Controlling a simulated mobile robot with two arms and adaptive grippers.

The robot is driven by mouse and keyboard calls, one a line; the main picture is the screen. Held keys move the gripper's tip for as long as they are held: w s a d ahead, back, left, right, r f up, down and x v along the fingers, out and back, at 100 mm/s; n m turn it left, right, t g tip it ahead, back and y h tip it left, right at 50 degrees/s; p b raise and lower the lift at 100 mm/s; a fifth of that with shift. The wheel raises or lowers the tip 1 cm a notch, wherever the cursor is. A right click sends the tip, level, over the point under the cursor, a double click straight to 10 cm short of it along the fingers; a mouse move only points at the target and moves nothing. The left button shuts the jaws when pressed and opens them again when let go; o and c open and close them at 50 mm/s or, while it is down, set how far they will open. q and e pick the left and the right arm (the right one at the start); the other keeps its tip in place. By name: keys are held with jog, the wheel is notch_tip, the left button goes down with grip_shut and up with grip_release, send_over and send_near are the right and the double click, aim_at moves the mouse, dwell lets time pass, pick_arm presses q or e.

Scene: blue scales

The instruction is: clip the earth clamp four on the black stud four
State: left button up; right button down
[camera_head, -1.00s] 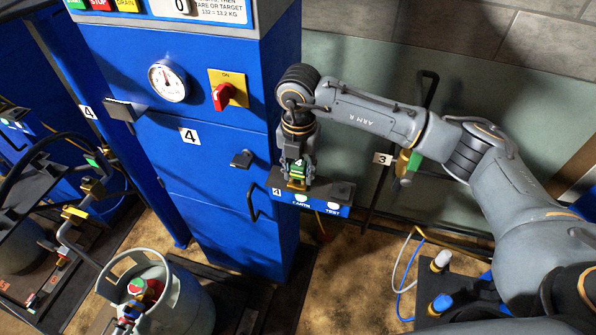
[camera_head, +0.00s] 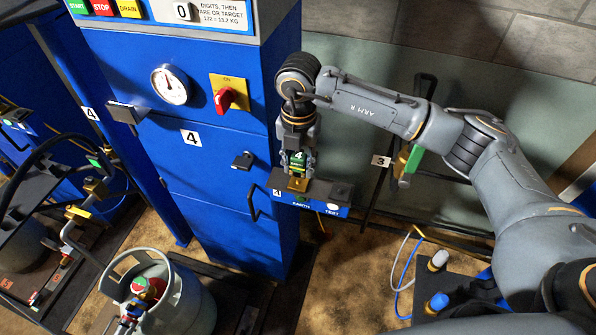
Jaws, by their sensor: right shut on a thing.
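My right gripper (camera_head: 298,165) points down over a small blue-fronted box marked EARTH and TEST. A dark round fitting (camera_head: 340,189) sits at the right of the box top. I cannot tell which fitting is the black stud four. My left gripper is not in view.
The box (camera_head: 322,210) stands against the blue cabinet (camera_head: 200,190), which carries a gauge (camera_head: 169,84), a red switch (camera_head: 224,99) and a black handle (camera_head: 256,202). A grey gas cylinder (camera_head: 185,300) stands at lower left. A 3 tag (camera_head: 381,161) is to the right.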

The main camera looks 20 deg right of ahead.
jog(key=shift+r+p, duration=0.65)
jog(key=shift+r, duration=0.8)
